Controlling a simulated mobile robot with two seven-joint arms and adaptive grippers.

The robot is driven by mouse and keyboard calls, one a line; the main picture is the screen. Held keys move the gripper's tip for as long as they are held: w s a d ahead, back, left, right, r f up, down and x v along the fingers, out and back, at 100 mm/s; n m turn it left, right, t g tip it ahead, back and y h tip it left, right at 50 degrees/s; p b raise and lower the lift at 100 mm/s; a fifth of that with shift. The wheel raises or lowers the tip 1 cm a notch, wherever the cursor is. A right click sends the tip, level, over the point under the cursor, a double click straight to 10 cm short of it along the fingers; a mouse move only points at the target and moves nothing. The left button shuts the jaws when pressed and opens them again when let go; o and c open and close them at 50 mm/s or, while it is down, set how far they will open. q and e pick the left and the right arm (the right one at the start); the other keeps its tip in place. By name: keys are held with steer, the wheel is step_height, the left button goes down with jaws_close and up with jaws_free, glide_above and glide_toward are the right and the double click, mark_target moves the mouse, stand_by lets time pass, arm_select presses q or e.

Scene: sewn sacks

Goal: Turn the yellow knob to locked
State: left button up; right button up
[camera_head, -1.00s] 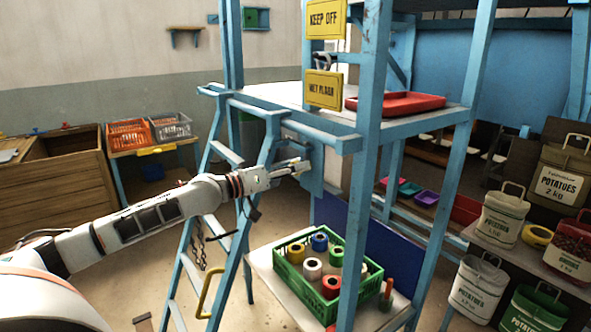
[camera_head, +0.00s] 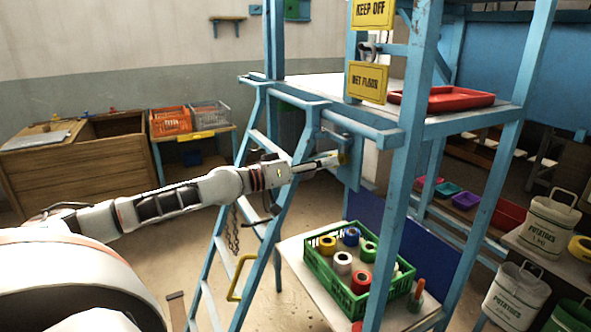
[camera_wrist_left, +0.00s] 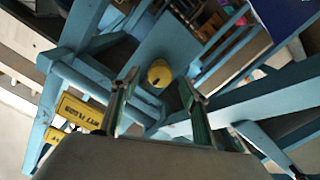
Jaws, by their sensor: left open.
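The yellow knob (camera_wrist_left: 160,74) sits on a blue panel (camera_wrist_left: 165,40) of the frame in the left wrist view, ahead of my left gripper (camera_wrist_left: 158,100) and between the lines of its two fingers. The fingers are apart and nothing is between them. In the head view my left gripper (camera_head: 335,160) reaches to the blue panel, and a bit of the yellow knob (camera_head: 343,156) shows at its tips. I cannot tell whether the fingertips touch the knob. The knob's marking is too small to read. My right gripper is not in view.
Blue ladder rails (camera_head: 262,135) and frame posts (camera_head: 402,170) stand close around my left arm. Yellow signs (camera_head: 368,83) hang above. A green crate (camera_head: 335,283) with several rolls stands on a low table below. A red tray (camera_head: 445,99) lies on the upper shelf.

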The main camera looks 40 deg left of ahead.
arm_select(q)
steer(key=v, duration=0.7)
steer(key=shift+s+a, duration=0.2)
steer(key=shift+s, duration=0.15)
stand_by(0.6)
steer(key=s+d+f+m+g+y, duration=0.1)
steer(key=s+d+f, duration=0.15)
steer(key=f, duration=0.85)
steer(key=s+d+f+g+y, duration=0.15)
steer(key=s+f, duration=0.25)
steer(key=f, duration=0.7)
steer(key=s+d+f+m+g+y, duration=0.1)
steer(key=s+d+f, duration=0.2)
steer(key=f, duration=0.9)
steer(key=s+d+f+m+g, duration=0.1)
steer(key=s+d+f, duration=0.6)
steer(key=d, duration=0.2)
steer(key=s+d+f+m+g+y, duration=0.1)
steer(key=s+d+f+m, duration=0.1)
steer(key=s+d+f, duration=0.5)
steer(key=shift+s+d+f+g, duration=0.25)
steer(key=shift+d+f+g, duration=0.15)
steer(key=shift+d, duration=0.85)
steer(key=c, duration=0.5)
steer(key=shift+a, duration=0.15)
